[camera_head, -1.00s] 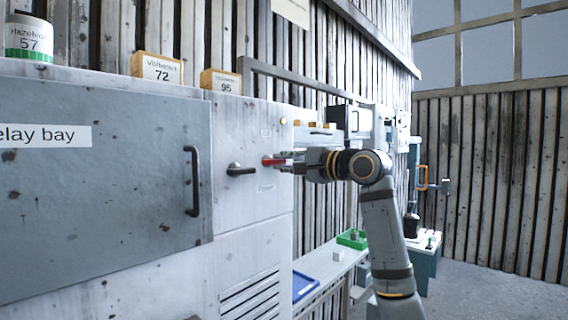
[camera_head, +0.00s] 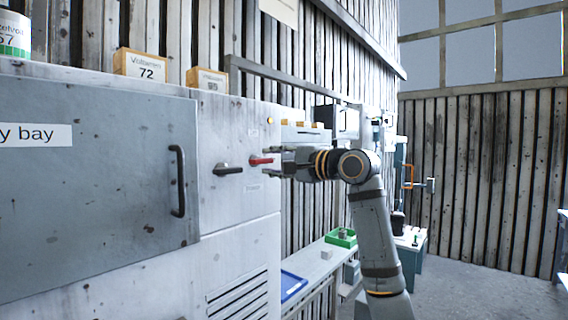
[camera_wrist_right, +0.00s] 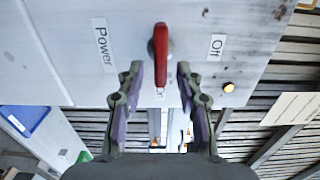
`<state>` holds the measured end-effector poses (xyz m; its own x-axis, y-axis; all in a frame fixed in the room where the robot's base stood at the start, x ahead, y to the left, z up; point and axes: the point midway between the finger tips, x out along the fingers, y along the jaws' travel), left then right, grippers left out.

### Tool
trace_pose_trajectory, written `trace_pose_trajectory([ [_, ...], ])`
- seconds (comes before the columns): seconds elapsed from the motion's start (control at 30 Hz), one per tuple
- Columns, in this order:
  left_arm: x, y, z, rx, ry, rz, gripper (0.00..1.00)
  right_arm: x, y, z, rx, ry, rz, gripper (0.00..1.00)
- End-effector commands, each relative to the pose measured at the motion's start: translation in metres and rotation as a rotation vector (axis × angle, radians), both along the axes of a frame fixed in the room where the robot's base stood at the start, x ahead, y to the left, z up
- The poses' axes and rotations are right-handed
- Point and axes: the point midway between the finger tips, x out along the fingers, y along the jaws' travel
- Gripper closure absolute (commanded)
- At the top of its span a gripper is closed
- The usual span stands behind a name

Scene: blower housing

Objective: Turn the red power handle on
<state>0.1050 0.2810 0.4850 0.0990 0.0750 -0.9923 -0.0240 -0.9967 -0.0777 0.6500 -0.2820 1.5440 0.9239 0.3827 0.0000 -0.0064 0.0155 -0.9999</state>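The red power handle (camera_head: 261,161) is on the pale cabinet's front, right of a black lever. In the right wrist view the handle (camera_wrist_right: 161,52) points toward my gripper, at a label (camera_wrist_right: 159,92) that is mostly hidden. A "Power" label (camera_wrist_right: 104,42) is left of it and an "Off" label (camera_wrist_right: 216,47) right. My right gripper (camera_head: 278,162) is at the handle's free end. In the wrist view the gripper (camera_wrist_right: 160,75) is open, one finger on each side of the handle with gaps between. My left gripper is not in view.
The black lever (camera_head: 228,169) and the relay bay door handle (camera_head: 178,181) stick out left of the red handle. An orange lamp (camera_wrist_right: 228,87) is near the "Off" label. A bench with a blue tray (camera_head: 292,286) and green bin (camera_head: 341,238) stands below right.

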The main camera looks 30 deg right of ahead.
Motion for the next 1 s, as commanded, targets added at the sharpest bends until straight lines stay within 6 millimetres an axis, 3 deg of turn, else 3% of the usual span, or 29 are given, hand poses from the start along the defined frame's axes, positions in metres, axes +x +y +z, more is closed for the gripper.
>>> trace_pose_trajectory([
  [0.4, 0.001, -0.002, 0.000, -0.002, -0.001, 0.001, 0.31, -0.082, -0.036, -0.001, -0.008, 0.002, -0.008, 0.64],
  [0.63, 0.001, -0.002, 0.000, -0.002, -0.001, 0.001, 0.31, -0.101, -0.043, -0.001, -0.004, 0.001, -0.003, 0.64],
  [1.0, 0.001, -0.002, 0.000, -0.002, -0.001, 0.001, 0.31, -0.105, -0.043, 0.000, -0.001, 0.001, 0.000, 0.64],
])
